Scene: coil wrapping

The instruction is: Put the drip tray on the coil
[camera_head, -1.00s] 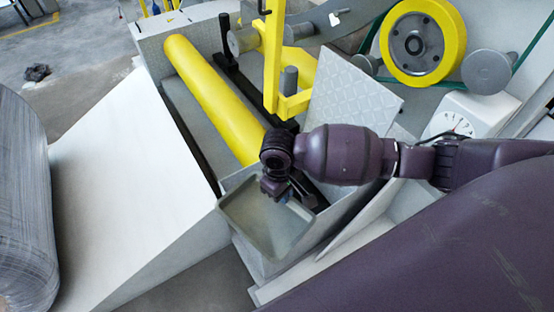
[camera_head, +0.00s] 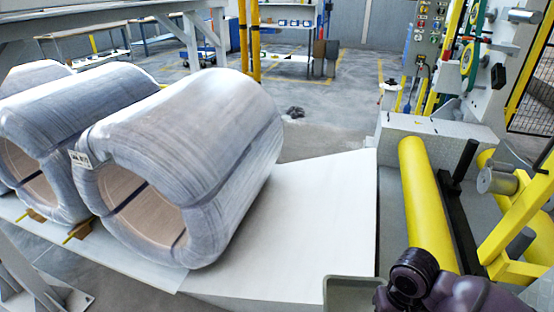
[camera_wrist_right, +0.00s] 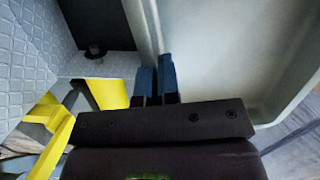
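The drip tray (camera_head: 350,293) is a shallow grey-green tray at the bottom edge of the head view, cut off by the frame. It fills the right part of the wrist view (camera_wrist_right: 215,50). My right gripper's blue fingers (camera_wrist_right: 156,78) are shut on the tray's rim, one each side of it. In the head view my purple right wrist covers part of the tray and the fingers are hidden. The nearest coil (camera_head: 205,140), wrapped in grey film with a hollow core, lies at the centre left, apart from the tray. My left gripper is not in view.
Other wrapped coils (camera_head: 75,105) lie behind it at the left. A white sloped platform (camera_head: 315,215) lies between the coil and the tray. A yellow roller (camera_head: 428,205) and yellow frame (camera_head: 520,220) stand at the right, close to my right arm.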

